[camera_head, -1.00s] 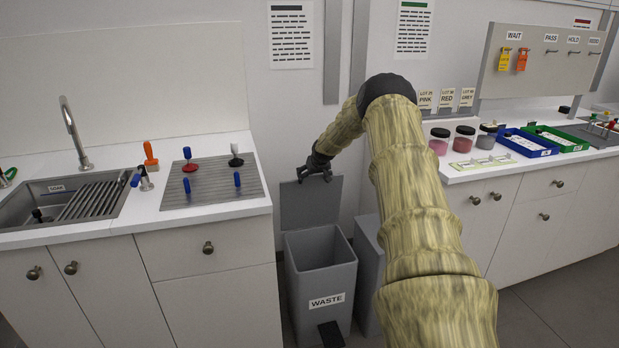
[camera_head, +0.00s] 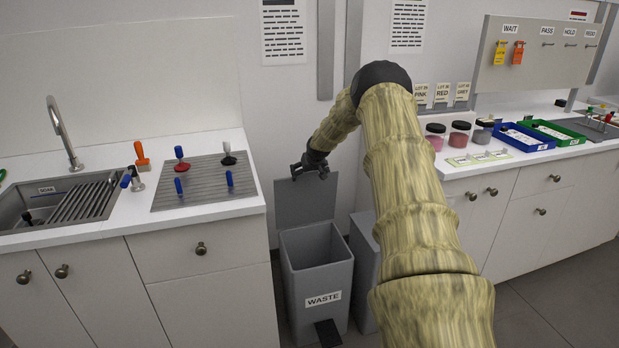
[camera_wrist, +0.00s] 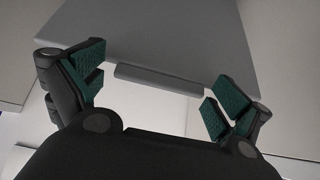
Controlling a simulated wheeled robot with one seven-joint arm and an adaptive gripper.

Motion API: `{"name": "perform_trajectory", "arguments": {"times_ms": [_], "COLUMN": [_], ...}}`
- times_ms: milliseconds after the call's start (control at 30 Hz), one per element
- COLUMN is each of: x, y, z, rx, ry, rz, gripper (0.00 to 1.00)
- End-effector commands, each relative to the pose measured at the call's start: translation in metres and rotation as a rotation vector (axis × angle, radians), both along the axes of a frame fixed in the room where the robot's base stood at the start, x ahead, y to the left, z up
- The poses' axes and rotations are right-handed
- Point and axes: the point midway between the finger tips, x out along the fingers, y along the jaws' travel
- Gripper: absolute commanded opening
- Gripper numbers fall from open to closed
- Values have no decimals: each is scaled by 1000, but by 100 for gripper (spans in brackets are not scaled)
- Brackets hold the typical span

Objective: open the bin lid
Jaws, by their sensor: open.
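The grey bin (camera_head: 318,277), labelled WASTE, stands on the floor between the counters. Its lid (camera_head: 305,203) stands raised and upright at the back, so the bin's mouth is uncovered. My gripper (camera_head: 310,172) is at the lid's top edge in the head view. In the wrist view the lid (camera_wrist: 165,40) fills the upper middle, with a grey lip (camera_wrist: 160,79) along its edge. My gripper (camera_wrist: 152,92) is open there, its green-padded fingers apart on either side of the lip. Nothing is held between them. I cannot tell whether a finger touches the lid.
A second grey bin (camera_head: 364,245) stands right beside, partly behind my arm. The sink counter (camera_head: 215,222) is close on the left. The right counter (camera_head: 450,177) bears jars and trays. A black pedal (camera_head: 328,333) is at the bin's front.

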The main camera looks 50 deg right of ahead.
Motion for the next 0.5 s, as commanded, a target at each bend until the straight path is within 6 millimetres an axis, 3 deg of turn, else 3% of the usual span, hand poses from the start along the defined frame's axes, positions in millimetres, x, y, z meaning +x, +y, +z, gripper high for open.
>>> {"name": "perform_trajectory", "arguments": {"times_ms": [500], "x": [-29], "y": [23], "z": [49], "rx": [-5], "ry": [-1], "rz": [0], "gripper": [100]}}
